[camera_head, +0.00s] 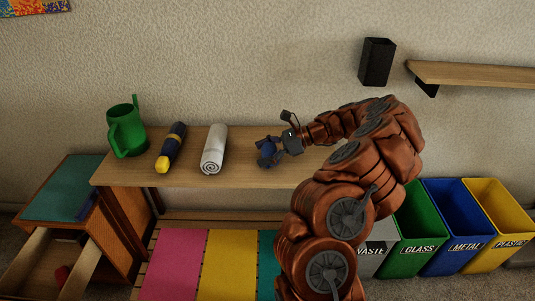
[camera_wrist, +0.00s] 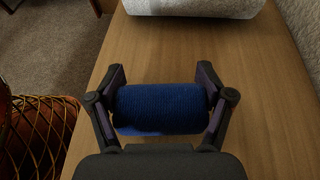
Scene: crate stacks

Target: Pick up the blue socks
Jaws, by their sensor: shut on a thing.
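The blue socks (camera_wrist: 160,108) are a rolled knit bundle between the two fingers of my gripper (camera_wrist: 161,105) in the wrist view. The fingers press on the two ends of the roll. In the head view the blue socks (camera_head: 268,152) show at the tip of my gripper (camera_head: 272,150), over the right part of the wooden table (camera_head: 255,176). I cannot tell whether they touch the tabletop or hang just above it. My arm hides the right end of the table.
A drawer cabinet (camera_head: 70,190) with open drawer is at left. Labelled bins (camera_head: 455,226) stand right. A shelf (camera_head: 470,74) is above.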

